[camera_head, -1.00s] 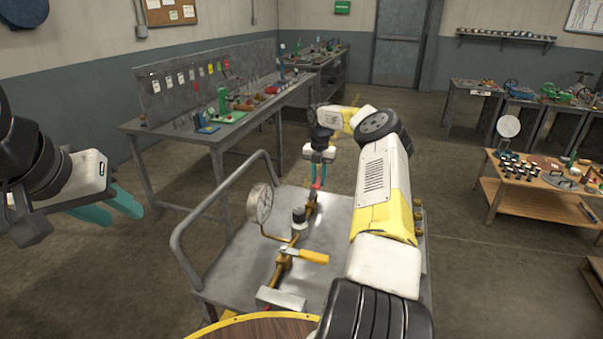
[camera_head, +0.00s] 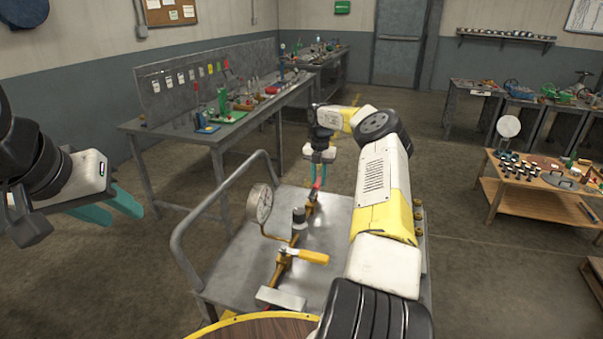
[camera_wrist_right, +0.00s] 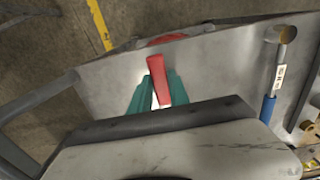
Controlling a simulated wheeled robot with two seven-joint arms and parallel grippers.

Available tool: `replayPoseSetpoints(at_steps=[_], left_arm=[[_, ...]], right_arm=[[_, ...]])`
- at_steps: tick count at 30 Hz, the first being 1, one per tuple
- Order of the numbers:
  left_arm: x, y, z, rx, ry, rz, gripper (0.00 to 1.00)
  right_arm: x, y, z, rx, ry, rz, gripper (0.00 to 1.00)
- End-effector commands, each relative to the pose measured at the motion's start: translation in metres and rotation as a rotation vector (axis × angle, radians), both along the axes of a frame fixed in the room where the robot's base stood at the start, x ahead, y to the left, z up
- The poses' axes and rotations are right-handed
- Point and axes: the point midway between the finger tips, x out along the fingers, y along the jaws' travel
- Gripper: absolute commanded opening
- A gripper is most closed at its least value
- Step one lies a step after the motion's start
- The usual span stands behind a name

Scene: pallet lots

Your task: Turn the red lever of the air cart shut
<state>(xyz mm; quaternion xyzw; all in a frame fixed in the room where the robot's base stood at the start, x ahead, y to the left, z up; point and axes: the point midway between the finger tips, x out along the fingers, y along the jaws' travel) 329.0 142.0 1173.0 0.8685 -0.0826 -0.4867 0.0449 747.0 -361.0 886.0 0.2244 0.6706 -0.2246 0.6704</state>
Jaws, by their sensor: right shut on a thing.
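The air cart (camera_head: 230,258) is a grey metal cart with a brass pipe run along its top. The red lever (camera_wrist_right: 158,80) stands between the teal fingers of my right gripper (camera_wrist_right: 154,95) in the right wrist view. My right gripper (camera_head: 319,180) is shut on it at the far end of the pipe, and little of the lever shows in the head view. A yellow-handled lever (camera_head: 313,256) sits on the nearer part of the pipe. My left gripper (camera_head: 118,208) is apart from the cart at the left, its teal fingers spread and empty.
A round gauge (camera_head: 260,203) and the cart's rail (camera_head: 180,232) stand left of the pipe. A hammer with a blue grip (camera_wrist_right: 268,108) lies on the cart. Workbenches stand behind and at the right; open floor lies between.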

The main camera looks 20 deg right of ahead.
Motion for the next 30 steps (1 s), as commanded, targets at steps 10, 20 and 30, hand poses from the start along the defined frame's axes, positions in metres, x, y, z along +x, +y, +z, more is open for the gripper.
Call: replayPoseSetpoints(at_steps=[10, 20, 30], left_arm=[[0.000, 0.000, 0.000, 0.000, 0.000, 0.000, 0.36], [0.000, 0.000, 0.000, 0.000, 0.000, 0.000, 0.36], [0.000, 0.000, 0.000, 0.000, 0.000, 0.000, 0.36]], right_arm=[[0.000, 0.000, 0.001, 0.001, -0.001, 0.000, 0.00], [-0.003, -0.004, 0.002, -0.001, 0.000, -0.055, 0.00], [-0.019, -0.019, 0.002, -0.002, -0.001, -0.299, 0.00]])
